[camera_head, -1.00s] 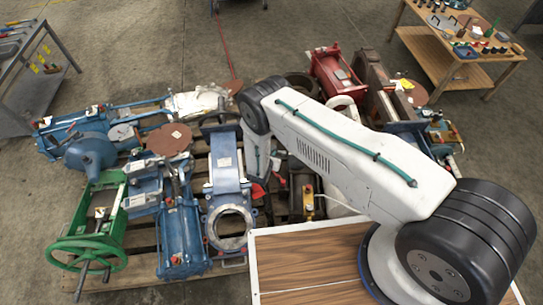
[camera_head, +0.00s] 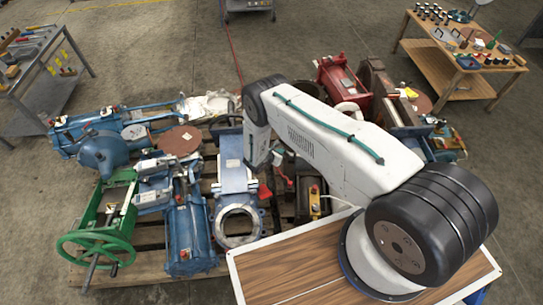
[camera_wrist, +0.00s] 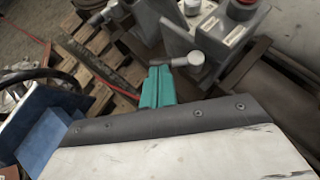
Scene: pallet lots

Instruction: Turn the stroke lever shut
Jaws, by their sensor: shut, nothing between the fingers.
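My gripper (camera_wrist: 158,86) shows in the wrist view as two teal fingers closed together, with nothing between them. A short grey metal lever (camera_wrist: 187,61) with a rounded end lies just beyond the fingertips, beside a grey block. It looks close to the fingertips, but I cannot tell whether they touch. A second metal handle (camera_wrist: 101,16) is at the upper left. I cannot tell for certain which is the stroke lever.
A grey box with a red button (camera_wrist: 240,8) stands at the wrist view's upper right. In the head view, blue machines (camera_head: 185,235) and a green handwheel frame (camera_head: 97,248) crowd a wooden pallet. A tool cart (camera_head: 40,75) and a wooden table (camera_head: 462,65) stand behind, with open floor between.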

